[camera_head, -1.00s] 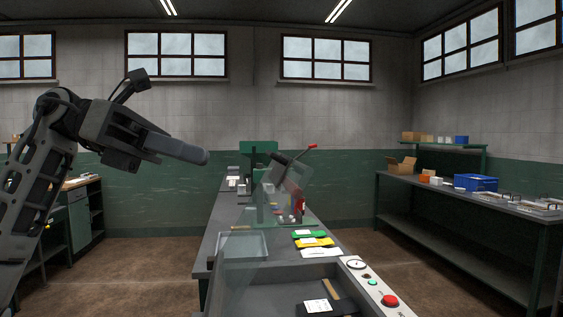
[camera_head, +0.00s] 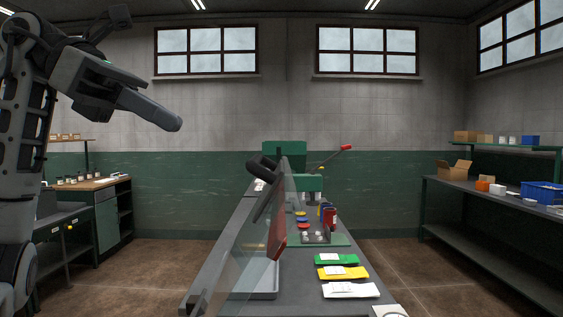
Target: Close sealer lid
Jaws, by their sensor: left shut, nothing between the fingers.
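The sealer lid (camera_head: 243,255) is a clear pane standing raised and tilted, seen nearly edge-on at the centre bottom. A dark handle (camera_head: 262,164) sits near its upper edge, and a red-brown strip (camera_head: 278,232) shows along it. The sealer's body is mostly below the picture. My left gripper (camera_head: 178,123) is shut and empty. In the picture it is up and to the left of the lid, apart from it. My right gripper is not in view.
A shelf bench with boxes (camera_head: 453,170) stands at right, a cabinet (camera_head: 105,220) at left.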

